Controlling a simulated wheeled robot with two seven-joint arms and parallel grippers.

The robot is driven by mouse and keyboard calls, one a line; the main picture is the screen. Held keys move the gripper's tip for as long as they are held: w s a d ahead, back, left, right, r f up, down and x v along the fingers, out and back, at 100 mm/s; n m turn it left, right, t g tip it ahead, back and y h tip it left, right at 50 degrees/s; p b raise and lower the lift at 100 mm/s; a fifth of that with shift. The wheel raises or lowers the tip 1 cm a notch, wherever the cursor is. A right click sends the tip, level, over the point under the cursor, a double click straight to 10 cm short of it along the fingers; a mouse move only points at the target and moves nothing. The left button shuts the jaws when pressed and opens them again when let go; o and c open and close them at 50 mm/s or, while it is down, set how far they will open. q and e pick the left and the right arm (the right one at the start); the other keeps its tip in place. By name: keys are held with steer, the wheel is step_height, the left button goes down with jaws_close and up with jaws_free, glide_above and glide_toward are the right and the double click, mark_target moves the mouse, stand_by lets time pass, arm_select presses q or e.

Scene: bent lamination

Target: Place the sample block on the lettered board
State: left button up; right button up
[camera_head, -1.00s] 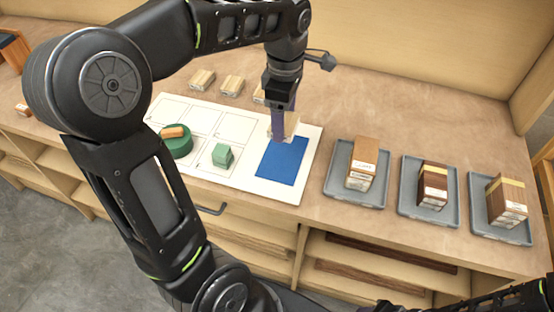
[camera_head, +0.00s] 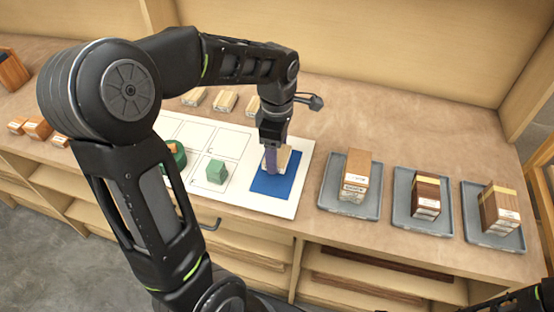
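The lettered board (camera_head: 248,198) is a white sheet with outlined cells and a solid blue rectangle (camera_head: 272,188) at its right end. My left gripper (camera_head: 272,170) points down over the upper part of the blue rectangle. It is shut on a pale wooden block (camera_head: 284,157), partly hidden behind the fingers. Whether the block touches the blue surface cannot be told. A green block (camera_head: 216,172) sits in a lower cell. A round green piece (camera_head: 178,155) is partly hidden by my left arm. My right gripper is not in view; only part of that arm shows at bottom right.
Three grey trays with wood block stacks stand at right: left tray (camera_head: 329,199), middle tray (camera_head: 402,214), right tray (camera_head: 473,228). Small pale blocks (camera_head: 225,102) line up behind the board. Small brown blocks (camera_head: 38,128) lie at left. Bare counter lies behind the trays.

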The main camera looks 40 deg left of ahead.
arm_select(q)
steer(key=shift+f, duration=1.85)
steer(key=shift+f, duration=0.1)
steer(key=shift+f, duration=0.15)
steer(key=o, duration=1.4)
steer(key=shift+r, duration=0.2)
step_height(320, 180, up, 12)
steer(key=shift+r, duration=0.1)
